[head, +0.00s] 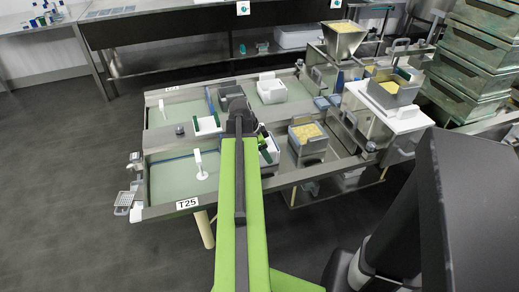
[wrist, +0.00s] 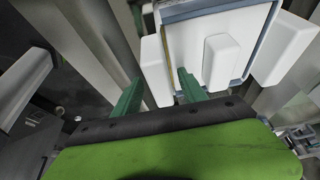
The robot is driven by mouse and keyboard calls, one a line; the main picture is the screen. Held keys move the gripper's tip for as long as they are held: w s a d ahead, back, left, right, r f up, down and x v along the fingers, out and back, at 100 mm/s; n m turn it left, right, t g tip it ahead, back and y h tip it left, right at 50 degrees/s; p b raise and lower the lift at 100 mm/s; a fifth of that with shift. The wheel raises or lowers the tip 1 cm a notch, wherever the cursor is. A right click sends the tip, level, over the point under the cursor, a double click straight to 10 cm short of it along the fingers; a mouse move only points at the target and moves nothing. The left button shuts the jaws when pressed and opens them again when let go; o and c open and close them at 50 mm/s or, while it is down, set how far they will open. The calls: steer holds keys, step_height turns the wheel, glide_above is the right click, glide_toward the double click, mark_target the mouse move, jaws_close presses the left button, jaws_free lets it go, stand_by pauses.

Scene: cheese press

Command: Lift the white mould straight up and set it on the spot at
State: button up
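In the wrist view a white mould (wrist: 205,25) with a blue-grey rim fills the upper right, with a raised white block on its face and white lugs on its sides. My gripper (wrist: 158,76) has its two green fingers apart, one on each side of the left white lug (wrist: 154,70). I cannot tell whether they touch it. In the head view my green arm reaches over the table, and its end hides the fingertips. A white mould (head: 270,152) stands just right of the arm, partly hidden by it. The destination spot cannot be made out.
Another white mould (head: 270,90) stands farther back. A grey box of yellow curd (head: 307,133) is right of my arm, and another (head: 392,92) is on a white stand. Green crates (head: 480,50) are stacked at the right.

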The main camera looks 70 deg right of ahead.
jaws_close()
stand_by(1.2)
